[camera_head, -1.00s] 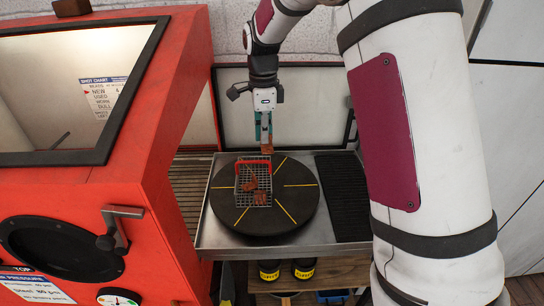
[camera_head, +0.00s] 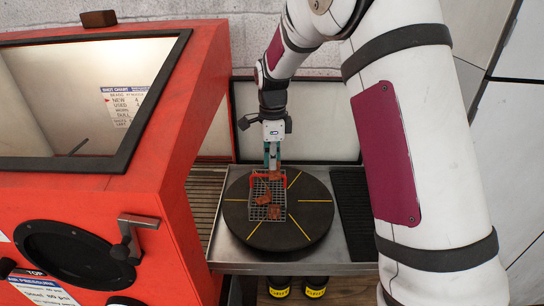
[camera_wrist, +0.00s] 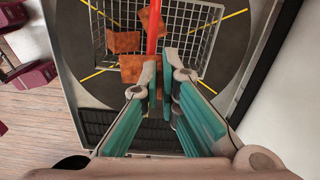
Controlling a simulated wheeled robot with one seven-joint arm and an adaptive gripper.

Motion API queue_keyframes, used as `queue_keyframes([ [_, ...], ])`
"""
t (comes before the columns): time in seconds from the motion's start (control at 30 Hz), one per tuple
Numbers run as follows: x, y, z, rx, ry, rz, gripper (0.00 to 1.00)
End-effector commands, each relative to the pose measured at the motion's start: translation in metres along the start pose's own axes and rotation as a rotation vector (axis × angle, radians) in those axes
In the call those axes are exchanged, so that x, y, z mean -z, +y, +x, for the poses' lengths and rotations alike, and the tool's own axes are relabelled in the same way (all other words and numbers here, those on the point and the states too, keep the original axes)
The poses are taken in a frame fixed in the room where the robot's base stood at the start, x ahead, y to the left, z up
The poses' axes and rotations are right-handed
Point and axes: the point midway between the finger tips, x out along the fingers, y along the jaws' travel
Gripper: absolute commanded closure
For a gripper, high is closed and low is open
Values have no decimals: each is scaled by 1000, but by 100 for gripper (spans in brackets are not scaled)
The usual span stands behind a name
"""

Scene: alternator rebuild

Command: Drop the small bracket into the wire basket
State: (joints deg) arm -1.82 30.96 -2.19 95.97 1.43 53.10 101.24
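The small rusty bracket (camera_head: 275,176) shows right below the tips of my gripper (camera_head: 272,164) in the head view. In the wrist view the bracket (camera_wrist: 131,69) reaches left from between the tips of my gripper (camera_wrist: 160,72), which is shut on it; the part between the fingers is mostly hidden. The wire basket (camera_head: 257,214) stands on a dark round turntable, and its mesh (camera_wrist: 195,28) fills the upper wrist view. My gripper is low over the handle end of the basket, with the red handle (camera_wrist: 153,32) close to the fingertips.
Two other rusty pieces (camera_head: 262,199) (camera_head: 273,212) lie in the basket. The turntable (camera_head: 312,213) with yellow lines sits in a metal tray (camera_head: 224,250). A red blast cabinet (camera_head: 190,110) stands left. A black ribbed mat (camera_head: 353,215) lies right.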

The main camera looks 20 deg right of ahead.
Motion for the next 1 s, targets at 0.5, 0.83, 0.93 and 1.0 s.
queue_keyframes([
  [0.5,0,0,0,0,0,0,72],
  [0.83,0,-1,-25,5,0,-1,72],
  [0.93,0,-1,-45,5,0,-1,72],
  [1.0,0,-1,-60,5,-1,-1,72],
])
